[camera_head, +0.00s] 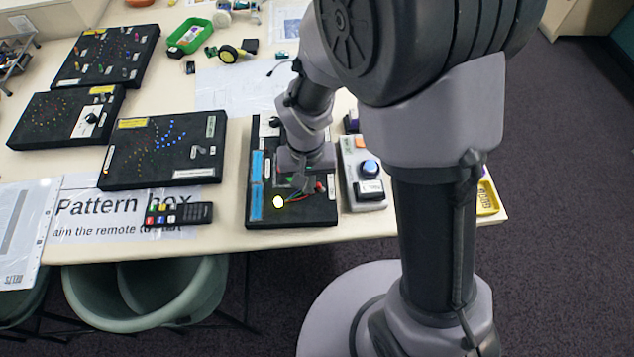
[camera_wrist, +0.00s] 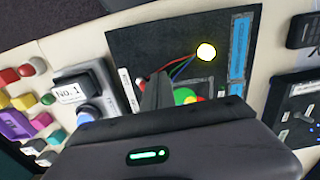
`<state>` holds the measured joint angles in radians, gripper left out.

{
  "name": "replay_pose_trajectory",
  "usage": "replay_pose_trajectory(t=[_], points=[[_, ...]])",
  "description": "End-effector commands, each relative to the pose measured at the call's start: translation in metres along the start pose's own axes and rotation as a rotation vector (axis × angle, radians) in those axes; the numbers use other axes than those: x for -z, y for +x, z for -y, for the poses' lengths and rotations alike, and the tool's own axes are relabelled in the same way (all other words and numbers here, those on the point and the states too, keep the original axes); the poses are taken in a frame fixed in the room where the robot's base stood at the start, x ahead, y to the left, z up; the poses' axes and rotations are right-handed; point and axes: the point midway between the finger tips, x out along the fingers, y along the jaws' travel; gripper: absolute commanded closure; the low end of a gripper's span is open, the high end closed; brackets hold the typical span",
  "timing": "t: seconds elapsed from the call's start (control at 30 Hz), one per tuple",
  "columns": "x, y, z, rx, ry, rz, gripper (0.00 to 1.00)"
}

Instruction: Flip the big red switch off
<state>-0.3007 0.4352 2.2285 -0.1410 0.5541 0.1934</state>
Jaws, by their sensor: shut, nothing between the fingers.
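A black board (camera_head: 262,212) lies near the front edge of the table, with a lit yellow-white lamp (camera_head: 278,201) and coloured wires on it. The same board (camera_wrist: 130,45) and glowing lamp (camera_wrist: 206,52) show in the wrist view. A small red part (camera_head: 319,187) shows on the board beside my gripper (camera_head: 298,182); I cannot tell whether it is the big red switch. In the wrist view my gripper (camera_wrist: 157,88) is shut and empty, low over the board, and hides part of it. Green, yellow and red parts (camera_wrist: 187,97) show beside the fingers; contact cannot be told.
A grey box with a blue button (camera_head: 370,168) stands right of the board. Another black board (camera_head: 150,165) and a remote (camera_head: 180,213) lie to the left. A green tray (camera_head: 190,35) is at the back. Green chairs (camera_head: 150,290) stand below the front edge.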

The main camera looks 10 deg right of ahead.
Motion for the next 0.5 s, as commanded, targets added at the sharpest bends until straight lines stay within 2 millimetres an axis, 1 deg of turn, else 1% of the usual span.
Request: replay_pose_trajectory(t=[0.5], points=[[-0.001, 0.000, -0.013, 0.000, 0.001, 0.000, 1.00]])
